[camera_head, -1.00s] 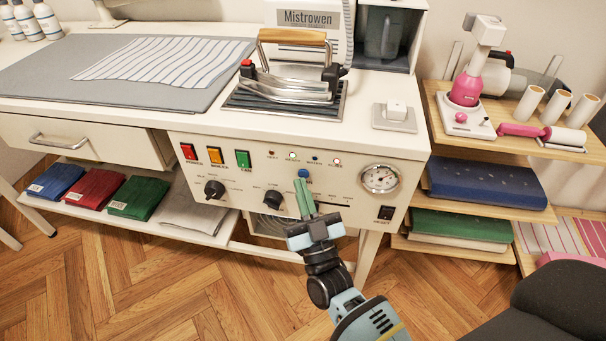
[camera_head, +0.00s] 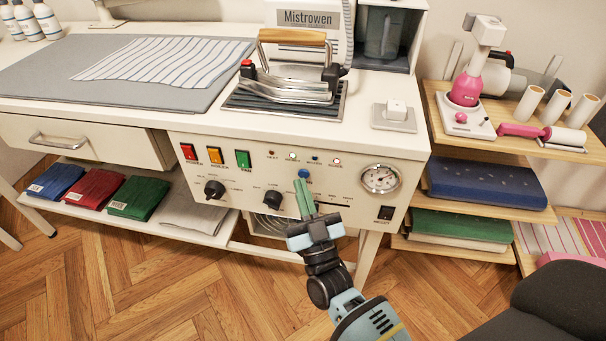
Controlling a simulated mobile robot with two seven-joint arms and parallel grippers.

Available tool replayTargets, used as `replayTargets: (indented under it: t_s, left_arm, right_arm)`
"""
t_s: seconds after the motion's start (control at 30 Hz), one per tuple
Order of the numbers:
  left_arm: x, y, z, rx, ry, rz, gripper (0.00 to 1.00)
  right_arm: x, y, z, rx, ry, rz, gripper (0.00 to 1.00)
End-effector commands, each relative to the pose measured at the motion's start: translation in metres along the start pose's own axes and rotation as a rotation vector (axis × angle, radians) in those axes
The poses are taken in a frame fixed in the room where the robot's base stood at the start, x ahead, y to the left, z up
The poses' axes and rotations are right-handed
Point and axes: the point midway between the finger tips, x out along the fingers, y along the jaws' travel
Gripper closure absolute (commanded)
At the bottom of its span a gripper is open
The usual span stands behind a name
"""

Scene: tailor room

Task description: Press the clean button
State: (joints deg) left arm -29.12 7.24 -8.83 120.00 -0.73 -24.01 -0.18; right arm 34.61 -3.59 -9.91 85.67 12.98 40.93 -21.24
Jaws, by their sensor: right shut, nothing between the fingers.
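The ironing station's white front panel (camera_head: 345,176) carries red, orange and green switches at its left, black knobs, a row of small lights and a gauge. A small blue round button (camera_head: 305,173) sits under the lights; I take it for the clean button, but its label is too small to read. My right gripper (camera_head: 302,184) is shut and empty. Its green fingertips are just below the blue button; whether they touch it I cannot tell. My left gripper is not in view.
An iron (camera_head: 292,80) rests on its stand on top of the station. A round gauge (camera_head: 380,179) and a black switch (camera_head: 385,213) are right of my gripper. A wooden shelf unit (camera_head: 437,100) stands at the right, and a dark chair (camera_head: 560,300) at the lower right.

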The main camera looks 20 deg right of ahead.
Motion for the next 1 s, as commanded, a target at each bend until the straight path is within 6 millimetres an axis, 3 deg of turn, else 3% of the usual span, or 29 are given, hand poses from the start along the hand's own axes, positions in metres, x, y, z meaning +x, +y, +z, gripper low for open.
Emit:
replayTargets:
  t_s: [1.0]
  left_arm:
    - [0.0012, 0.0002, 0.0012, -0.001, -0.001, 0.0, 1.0]
  right_arm:
    - [0.0064, 0.0048, 0.0047, -0.001, 0.0, 0.0, 1.0]
